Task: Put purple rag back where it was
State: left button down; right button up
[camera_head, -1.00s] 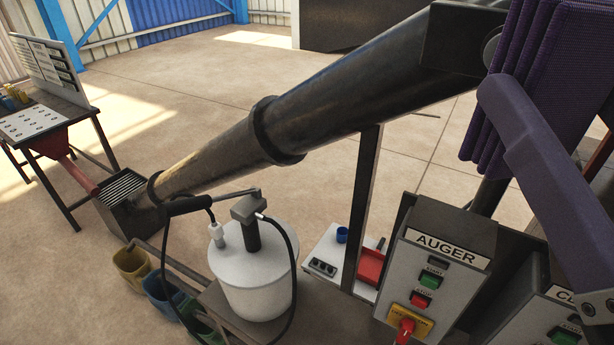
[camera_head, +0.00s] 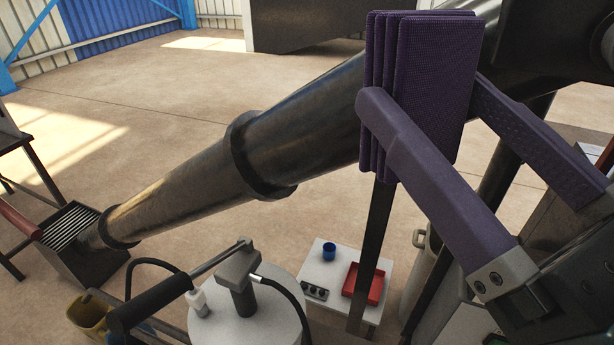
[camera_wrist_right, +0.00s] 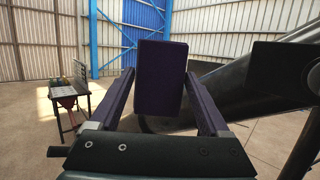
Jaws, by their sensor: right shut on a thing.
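The purple rag (camera_head: 432,75) is a folded, ribbed stack of dark purple cloth. It is upright between the two purple fingers of my right gripper (camera_head: 420,100), which is shut on it. It is held in the air in front of the dark auger tube and hides part of it. In the right wrist view the rag (camera_wrist_right: 160,78) shows as a flat dark purple block between the fingertips. My left gripper is not in view.
The long dark auger tube (camera_head: 190,177) slopes down left to a grated hopper (camera_head: 70,228). A white drum (camera_head: 262,318) with a black-handled pump stands at the front. A white stand (camera_head: 330,315) holds a blue cup (camera_head: 328,252) and a red tray (camera_head: 362,283).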

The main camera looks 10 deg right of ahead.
jog(key=w+a+f+n+g+y+b, duration=0.25)
jog(key=a+f+n+g+b, duration=0.35)
jog(key=f+b, duration=0.55)
jog(key=w+a+f+n+g+y+b, duration=0.1)
jog(key=a+f+n+g+y+b, duration=0.2)
jog(key=a+f+g+b, duration=0.8)
jog(key=s+d+f+n+g+h+b, duration=0.1)
jog(key=d+f+b, duration=0.3)
jog(key=f, duration=0.9)
jog(key=d+f+n+h+b, duration=0.1)
jog(key=d+f+h+b, duration=0.2)
jog(key=f, duration=1.1)
jog(key=s+d+f+n+g+h+b, duration=0.1)
jog(key=d+f+n+h+b, duration=0.1)
jog(key=d+f+b, duration=0.5)
jog(key=shift+s+d+f+g+b, duration=0.15)
jog(key=shift+f+b, duration=0.45)
jog(key=shift+f, duration=1.05)
jog(key=shift+s+f+g+b, duration=0.2)
jog(key=shift+f+b, duration=0.35)
jog(key=shift+f, duration=1.05)
jog(key=shift+f+b, duration=0.5)
jog(key=shift+f, duration=1.45)
